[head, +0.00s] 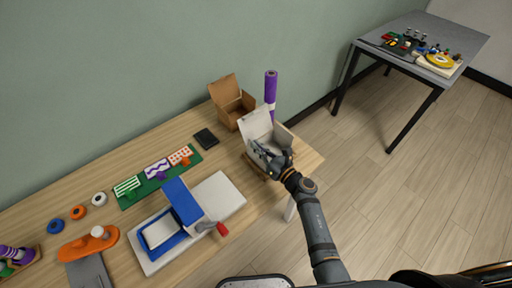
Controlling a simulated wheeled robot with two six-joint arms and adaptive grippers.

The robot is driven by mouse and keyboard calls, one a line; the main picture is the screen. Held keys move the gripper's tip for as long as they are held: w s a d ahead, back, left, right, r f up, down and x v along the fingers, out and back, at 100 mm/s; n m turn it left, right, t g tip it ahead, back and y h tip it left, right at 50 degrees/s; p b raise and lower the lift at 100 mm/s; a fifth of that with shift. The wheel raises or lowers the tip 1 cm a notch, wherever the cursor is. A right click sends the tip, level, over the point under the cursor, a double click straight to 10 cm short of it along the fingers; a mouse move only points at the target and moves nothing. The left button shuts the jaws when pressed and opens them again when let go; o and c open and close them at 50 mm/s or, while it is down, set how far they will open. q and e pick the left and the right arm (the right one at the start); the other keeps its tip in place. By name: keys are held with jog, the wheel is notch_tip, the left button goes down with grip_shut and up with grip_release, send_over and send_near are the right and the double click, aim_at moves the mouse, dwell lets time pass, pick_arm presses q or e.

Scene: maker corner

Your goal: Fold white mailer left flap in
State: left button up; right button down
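The white mailer (257,122) stands at the right end of the wooden table, with its back lid raised. A side panel or flap (284,134) shows at its right. My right gripper (262,151) is at the front left part of the mailer, over or inside its opening. It covers the left flap area, so I cannot tell how the left flap lies. The fingers are small and dark here, and I cannot tell whether they are open or shut. My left gripper is not in view.
A brown open box (231,101) and a purple roll (270,87) stand close behind the mailer. A blue and white press (185,210) with a red-knobbed lever is to the left. A dark flat object (206,138) lies between. The table's right edge is near.

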jog(key=shift+w+d+f+m, duration=0.15)
jog(key=shift+w+d+m, duration=0.15)
jog(key=shift+m, duration=0.7)
jog(key=shift+w+d+f+m, duration=0.15)
jog(key=shift+d+m, duration=0.2)
jog(key=shift+m, duration=0.65)
jog(key=c, duration=1.6)
grip_release()
jog(key=v, duration=1.2)
